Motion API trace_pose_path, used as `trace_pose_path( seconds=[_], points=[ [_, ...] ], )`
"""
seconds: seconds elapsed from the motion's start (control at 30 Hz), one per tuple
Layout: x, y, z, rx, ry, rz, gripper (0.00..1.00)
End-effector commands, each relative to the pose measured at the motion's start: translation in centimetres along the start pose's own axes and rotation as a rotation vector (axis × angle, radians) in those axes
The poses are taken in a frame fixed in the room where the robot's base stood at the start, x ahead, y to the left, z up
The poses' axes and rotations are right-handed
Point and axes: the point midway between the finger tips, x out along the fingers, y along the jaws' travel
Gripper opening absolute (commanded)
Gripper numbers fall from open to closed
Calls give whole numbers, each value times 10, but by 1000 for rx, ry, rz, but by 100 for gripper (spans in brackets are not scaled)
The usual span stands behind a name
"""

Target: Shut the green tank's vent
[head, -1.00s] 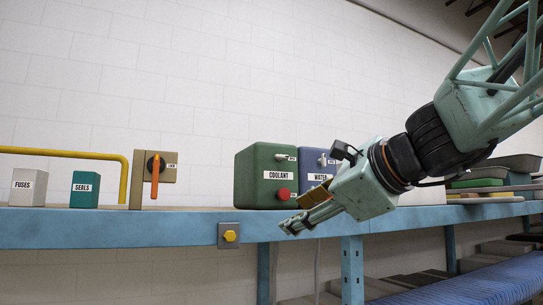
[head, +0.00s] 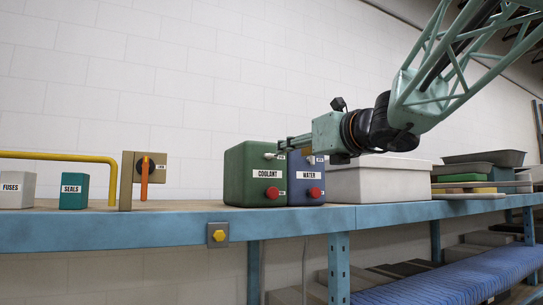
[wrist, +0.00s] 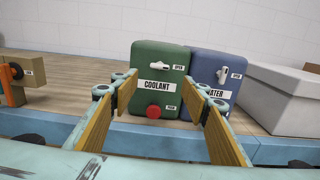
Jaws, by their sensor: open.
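The green tank (head: 246,178), labelled COOLANT, stands on the blue-edged shelf; it also shows in the wrist view (wrist: 143,98). Its vent is a small white lever (wrist: 159,65) high on its front, lying nearly level beside a small label that seems to read OPEN. The lever also shows in the head view (head: 270,156). A red knob (wrist: 153,111) sits low on the same face. My gripper (head: 283,145) is open and empty, in front of the tank's upper right part; in the wrist view its fingers (wrist: 164,92) spread either side of the tank's front.
A blue tank (head: 307,172), labelled WATER, with a similar lever and red knob, stands close at the right. A pale lidded box (head: 375,181) is beyond it. An orange-handled switch (head: 145,178) stands left, with free shelf between.

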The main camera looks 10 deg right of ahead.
Motion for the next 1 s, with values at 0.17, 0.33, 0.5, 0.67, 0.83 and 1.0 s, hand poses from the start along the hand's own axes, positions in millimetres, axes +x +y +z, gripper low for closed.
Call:
trace_pose_path(
  seconds=[0.17,0.33,0.5,0.67,0.83,1.0],
  points=[
    [0,0,0,-1,0,1,42],
    [4,1,0,-1,0,2,42],
    [14,1,0,0,0,2,42],
    [28,1,0,-2,1,1,42],
    [46,1,0,-1,1,3,42],
    [63,1,0,-1,2,2,42]
  ],
)
